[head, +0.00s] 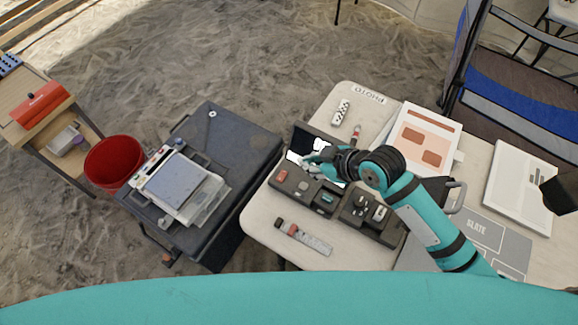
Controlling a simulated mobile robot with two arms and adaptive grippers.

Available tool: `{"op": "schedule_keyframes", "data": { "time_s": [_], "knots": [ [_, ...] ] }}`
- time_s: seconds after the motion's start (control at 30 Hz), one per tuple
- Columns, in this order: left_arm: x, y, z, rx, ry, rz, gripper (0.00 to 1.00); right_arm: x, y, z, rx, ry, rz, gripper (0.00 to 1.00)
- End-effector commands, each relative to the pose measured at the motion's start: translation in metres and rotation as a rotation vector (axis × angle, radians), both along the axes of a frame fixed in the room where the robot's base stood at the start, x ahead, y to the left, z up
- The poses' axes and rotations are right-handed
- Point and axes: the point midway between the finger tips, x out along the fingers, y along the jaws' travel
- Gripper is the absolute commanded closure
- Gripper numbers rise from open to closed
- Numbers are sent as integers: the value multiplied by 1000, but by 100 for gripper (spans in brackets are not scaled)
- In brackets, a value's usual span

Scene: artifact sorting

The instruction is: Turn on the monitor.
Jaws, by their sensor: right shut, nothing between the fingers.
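My right arm reaches in from the lower right over the table. Its gripper (322,157) is shut and empty, just in front of a dark upright panel (303,131) with bright white patches near its lower part. The panel stands at the back of a dark tray of small items and may be the monitor; the gripper and wrist hide part of it. I cannot tell whether the fingers touch it. A grey device with a flat pale panel (178,178) sits on a dark case at the left; I cannot tell whether it is a monitor. My left gripper is not in view.
The table (262,212) holds a dark tray (290,187), a scale bar (304,238), a checkered marker (341,112), printed sheets (424,136) and a slate board (483,232). A dark case (240,150), red bucket (112,160) and wooden stand (30,100) stand left on sand.

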Motion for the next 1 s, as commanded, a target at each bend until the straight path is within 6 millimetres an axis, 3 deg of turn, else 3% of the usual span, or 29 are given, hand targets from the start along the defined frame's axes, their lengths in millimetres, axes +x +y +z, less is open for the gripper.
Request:
{"op": "schedule_keyframes", "data": {
  "time_s": [0.27,0.7,1.0],
  "knots": [
    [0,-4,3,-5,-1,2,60,7,7,-8,1,2,-1,100],
    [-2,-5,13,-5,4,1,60,49,54,-70,1,3,-1,100],
    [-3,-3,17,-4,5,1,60,54,50,-105,0,0,0,100]
  ]
}}
